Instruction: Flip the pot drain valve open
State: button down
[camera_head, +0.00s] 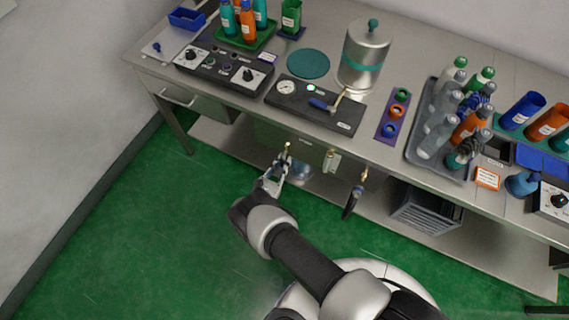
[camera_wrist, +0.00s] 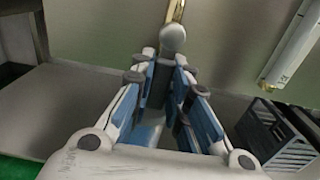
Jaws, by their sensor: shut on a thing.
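Under the front edge of the bench, a brass fitting (camera_head: 288,148) hangs down beside my gripper (camera_head: 276,175). In the wrist view the brass stem (camera_wrist: 175,10) runs down to a round grey knob (camera_wrist: 173,37). My gripper (camera_wrist: 168,62) has its blue-padded fingers around the knob's lower side and is shut on a handle there; the part between the fingers is mostly hidden. Another brass fitting with a dark handle (camera_head: 351,203) hangs to the right. The steel pot (camera_head: 365,60) stands on the bench above. I cannot read which fitting is labelled pot drain.
A pale labelled tube (camera_head: 330,161) hangs right of my gripper and shows in the wrist view (camera_wrist: 295,45). A dark slatted crate (camera_head: 426,210) stands on the lower shelf. A gauge panel (camera_head: 290,95) sits on the bench. The green floor at left is clear.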

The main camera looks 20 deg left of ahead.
jog(key=c, duration=1.5)
grip_release()
